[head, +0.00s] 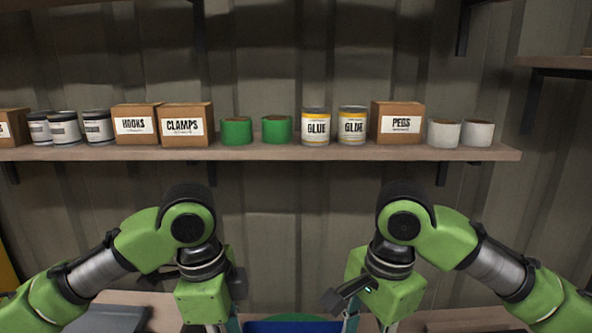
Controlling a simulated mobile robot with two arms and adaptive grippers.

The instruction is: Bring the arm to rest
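My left arm comes in from the left and bends down at a green wrist block (203,300). My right arm mirrors it from the right, with its green wrist block (392,290) at the bottom of the head view. Both arms are folded below the shelf, apart from each other and clear of the goods. Both wrists point down, and the fingertips cannot be made out at the bottom edge. Whether either gripper is open or holds something is hidden.
A wall shelf (300,152) carries boxes, including clamps (187,125) and pegs (397,122), glue cans (316,126) and green tins (236,131). Below, between the wrists, a blue thing (293,327) shows partly. A dark grey flat thing (108,318) lies at lower left.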

